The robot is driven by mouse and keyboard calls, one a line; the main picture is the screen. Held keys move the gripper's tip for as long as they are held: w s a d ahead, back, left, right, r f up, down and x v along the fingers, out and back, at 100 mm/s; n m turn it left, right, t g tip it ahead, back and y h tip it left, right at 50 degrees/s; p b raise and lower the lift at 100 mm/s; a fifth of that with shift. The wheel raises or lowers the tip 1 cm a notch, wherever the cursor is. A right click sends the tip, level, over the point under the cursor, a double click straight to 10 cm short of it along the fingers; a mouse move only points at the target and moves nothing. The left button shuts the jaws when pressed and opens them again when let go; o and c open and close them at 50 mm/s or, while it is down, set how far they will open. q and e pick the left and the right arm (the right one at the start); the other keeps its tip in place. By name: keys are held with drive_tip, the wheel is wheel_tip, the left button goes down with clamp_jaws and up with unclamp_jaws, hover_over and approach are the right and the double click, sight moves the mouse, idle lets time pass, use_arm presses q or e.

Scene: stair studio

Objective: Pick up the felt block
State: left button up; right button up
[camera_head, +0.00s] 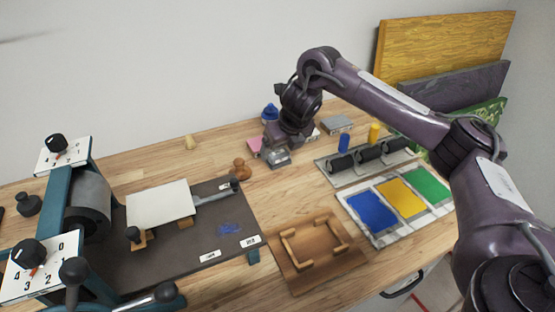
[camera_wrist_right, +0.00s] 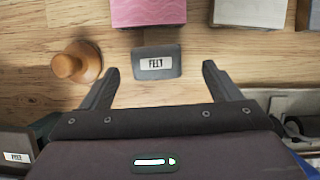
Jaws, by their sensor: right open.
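The felt block (camera_wrist_right: 157,70) is a small dark grey block with a white label reading "FELT". In the right wrist view it lies on the wooden table, ahead of and between the two fingers. My right gripper (camera_wrist_right: 160,84) is open, with one finger to each side and nothing held. In the head view my right gripper (camera_head: 277,155) is low over the back middle of the table. There I cannot clearly tell the block from the gripper. My left gripper is not in view.
A round wooden knob (camera_wrist_right: 77,62) stands left of the block, close to the left finger. A pink block (camera_wrist_right: 148,12) lies just beyond, and a grey block (camera_wrist_right: 248,12) to its right. A press (camera_head: 85,205), a wooden frame (camera_head: 314,246) and ink trays (camera_head: 401,199) stand nearer.

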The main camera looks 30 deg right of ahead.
sight(278, 152)
drive_tip(key=x, duration=0.3)
drive_tip(key=shift+w+a+f+b, duration=0.1)
drive_tip(key=shift+a+b, duration=0.15)
drive_tip(key=shift+b, duration=0.15)
drive_tip(key=shift+w+f, duration=0.2)
drive_tip(key=shift+f, duration=0.1)
drive_tip(key=shift+d, duration=0.1)
drive_tip(key=c, duration=1.1)
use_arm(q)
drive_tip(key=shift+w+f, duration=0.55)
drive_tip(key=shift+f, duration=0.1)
use_arm(e)
drive_tip(key=shift+r, duration=0.1)
